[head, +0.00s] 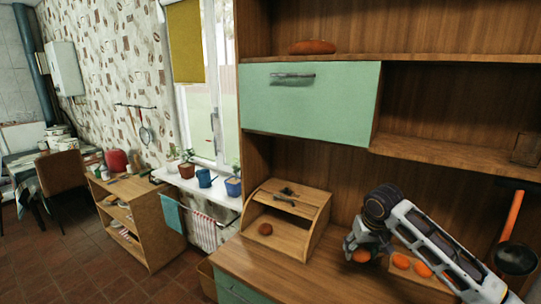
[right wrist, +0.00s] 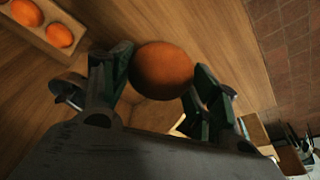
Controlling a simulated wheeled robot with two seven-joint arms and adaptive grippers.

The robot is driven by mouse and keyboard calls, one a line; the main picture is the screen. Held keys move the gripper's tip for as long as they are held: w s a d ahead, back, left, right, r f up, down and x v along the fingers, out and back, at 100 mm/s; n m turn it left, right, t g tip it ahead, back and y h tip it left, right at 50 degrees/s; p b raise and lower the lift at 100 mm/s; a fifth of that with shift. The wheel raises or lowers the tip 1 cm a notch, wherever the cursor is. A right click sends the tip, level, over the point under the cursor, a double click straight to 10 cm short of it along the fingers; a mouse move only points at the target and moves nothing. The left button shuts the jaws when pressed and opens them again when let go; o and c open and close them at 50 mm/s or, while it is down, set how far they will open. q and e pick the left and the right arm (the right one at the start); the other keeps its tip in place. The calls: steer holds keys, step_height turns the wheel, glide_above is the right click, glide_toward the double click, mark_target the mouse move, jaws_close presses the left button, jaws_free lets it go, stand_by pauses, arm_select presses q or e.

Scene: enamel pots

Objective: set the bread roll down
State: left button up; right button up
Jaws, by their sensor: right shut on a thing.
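My right gripper (head: 364,248) is shut on an orange-brown bread roll (head: 361,256). In the right wrist view the held roll (right wrist: 162,70) sits between the two fingertips (right wrist: 162,84), with wooden surface behind it. In the head view the gripper is over the counter (head: 300,281), to the right of the bread box. I cannot tell whether the roll touches the counter. My left gripper is not in view.
Two more rolls (head: 401,261) lie in a wooden tray (right wrist: 56,52) beside my gripper. A long loaf (head: 312,47) lies on the upper shelf.

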steer(key=shift+s+a+r, duration=0.1)
steer(key=shift+s+a, duration=0.15)
steer(key=shift+a, duration=0.35)
steer(key=shift+s+a, duration=0.2)
steer(key=shift+a, duration=0.4)
steer(key=shift+s+a+f, duration=0.65)
steer(key=shift+s+f, duration=1.15)
steer(key=shift+f, duration=0.55)
steer(key=shift+s+a+f, duration=0.7)
steer(key=shift+s+f, duration=1.15)
steer(key=shift+f, duration=0.5)
steer(key=shift+s+a+f, duration=0.65)
steer(key=shift+s+f, duration=1.15)
steer(key=shift+f, duration=0.55)
steer(key=shift+m, duration=0.5)
